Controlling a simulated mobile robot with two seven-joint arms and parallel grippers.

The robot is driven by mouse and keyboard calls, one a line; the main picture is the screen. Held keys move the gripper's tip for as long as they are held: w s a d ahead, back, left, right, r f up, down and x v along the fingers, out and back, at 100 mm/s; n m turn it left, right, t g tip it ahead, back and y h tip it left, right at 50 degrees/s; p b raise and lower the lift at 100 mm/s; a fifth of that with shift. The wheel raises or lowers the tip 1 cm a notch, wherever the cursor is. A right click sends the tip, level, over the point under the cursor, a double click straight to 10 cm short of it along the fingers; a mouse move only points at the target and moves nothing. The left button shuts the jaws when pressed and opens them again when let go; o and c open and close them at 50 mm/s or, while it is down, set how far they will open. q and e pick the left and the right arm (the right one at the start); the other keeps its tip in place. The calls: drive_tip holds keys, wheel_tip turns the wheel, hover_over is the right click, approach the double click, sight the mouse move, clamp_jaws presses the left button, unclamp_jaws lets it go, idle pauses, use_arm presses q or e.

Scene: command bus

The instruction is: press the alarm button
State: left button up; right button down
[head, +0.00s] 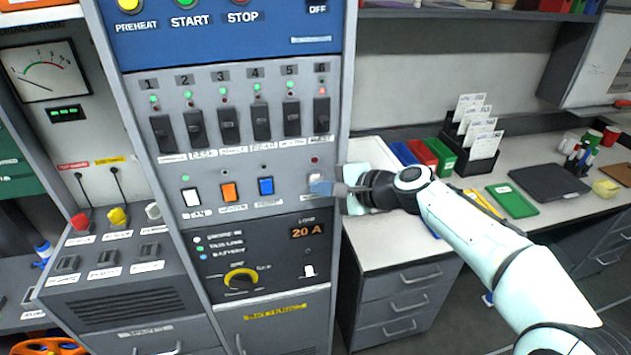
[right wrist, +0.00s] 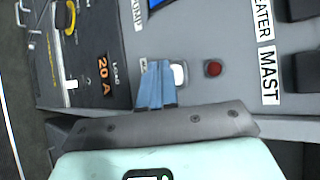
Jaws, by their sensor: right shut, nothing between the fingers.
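A white rocker button (head: 316,178) sits at the right end of the lower switch row on the grey panel, under a small dark red lamp (head: 314,160). Its label is mostly hidden, so I cannot read it as the alarm. The right wrist view shows the white button (right wrist: 180,76) beside the red lamp (right wrist: 213,68). My right gripper (head: 324,187) is shut and empty, its bluish fingertips (right wrist: 156,78) right at the button and partly covering it. I cannot tell whether they touch it. My left gripper is not in view.
White, orange (head: 229,192) and blue (head: 266,186) rockers share the row. Numbered black breakers (head: 228,124) are above. A yellow rotary knob (head: 240,280) and "20 A" display (head: 306,231) are below. A desk (head: 380,245) with trays stands right of the panel.

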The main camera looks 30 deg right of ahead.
drive_tip(key=shift+s+a, duration=0.15)
drive_tip(key=shift+s, duration=0.45)
drive_tip(key=s+b, duration=0.1)
drive_tip(key=s, duration=0.1)
drive_tip(key=s+a, duration=0.1)
drive_tip(key=s, duration=0.1)
drive_tip(key=shift+s+a+b, duration=0.1)
drive_tip(key=shift+s+b, duration=0.3)
idle(0.5)
